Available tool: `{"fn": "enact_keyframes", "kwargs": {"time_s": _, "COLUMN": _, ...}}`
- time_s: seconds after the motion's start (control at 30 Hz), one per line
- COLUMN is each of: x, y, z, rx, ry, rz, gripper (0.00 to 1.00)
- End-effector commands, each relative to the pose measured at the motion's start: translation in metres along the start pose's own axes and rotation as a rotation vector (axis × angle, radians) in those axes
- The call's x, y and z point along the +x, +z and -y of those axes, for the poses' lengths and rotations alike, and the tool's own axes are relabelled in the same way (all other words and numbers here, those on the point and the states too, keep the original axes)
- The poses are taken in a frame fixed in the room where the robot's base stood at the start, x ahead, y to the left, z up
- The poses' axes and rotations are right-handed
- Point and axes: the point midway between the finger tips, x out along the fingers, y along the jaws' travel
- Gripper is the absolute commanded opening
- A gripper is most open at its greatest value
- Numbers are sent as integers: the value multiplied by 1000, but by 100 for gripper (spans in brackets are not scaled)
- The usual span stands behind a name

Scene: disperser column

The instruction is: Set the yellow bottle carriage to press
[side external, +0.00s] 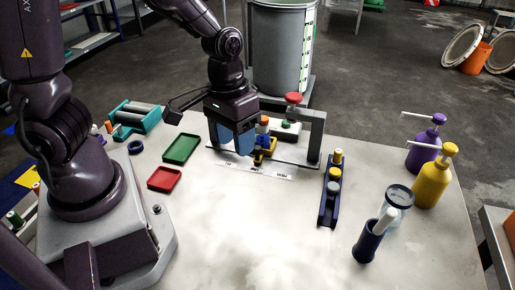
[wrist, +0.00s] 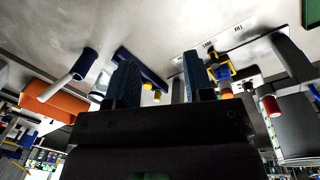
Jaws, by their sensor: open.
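The yellow bottle carriage (side external: 262,156) sits on a thin rail under a grey gantry frame (side external: 316,138), near the middle of the white label strip (side external: 253,170). The right-hand label seems to read PRESS; the carriage stands left of it. An orange-topped bottle (side external: 263,122) is on the carriage. My gripper (side external: 235,142) is open, its blue fingers just left of the carriage in the side view. In the wrist view the carriage (wrist: 219,68) lies right of both fingers, outside the gap of my gripper (wrist: 157,75). I cannot tell whether a finger touches it.
A red-knobbed press (side external: 293,98) stands at the frame. A dark blue rack (side external: 330,190) with yellow caps lies to the right, near purple (side external: 423,145) and yellow (side external: 432,183) pump bottles. Green (side external: 181,149) and red (side external: 165,179) trays lie left.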

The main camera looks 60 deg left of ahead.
Motion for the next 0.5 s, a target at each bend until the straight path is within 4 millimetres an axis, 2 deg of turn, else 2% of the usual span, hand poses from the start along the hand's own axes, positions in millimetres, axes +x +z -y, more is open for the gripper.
{"fn": "enact_keyframes", "kwargs": {"time_s": 0.03, "x": 17, "y": -8, "z": 6, "rx": -55, "ry": -45, "rz": -3, "gripper": 48}}
{"fn": "enact_keyframes", "kwargs": {"time_s": 0.1, "x": 34, "y": -22, "z": 17, "rx": -141, "ry": -100, "rz": -43, "gripper": 48}}
{"fn": "enact_keyframes", "kwargs": {"time_s": 0.2, "x": 48, "y": -45, "z": 37, "rx": -256, "ry": -176, "rz": -136, "gripper": 48}}
{"fn": "enact_keyframes", "kwargs": {"time_s": 0.33, "x": 47, "y": -80, "z": 66, "rx": -412, "ry": -236, "rz": -308, "gripper": 48}}
{"fn": "enact_keyframes", "kwargs": {"time_s": 0.4, "x": 39, "y": -94, "z": 69, "rx": -471, "ry": -215, "rz": -387, "gripper": 48}}
{"fn": "enact_keyframes", "kwargs": {"time_s": 0.5, "x": 38, "y": -100, "z": 69, "rx": -493, "ry": -206, "rz": -424, "gripper": 48}}
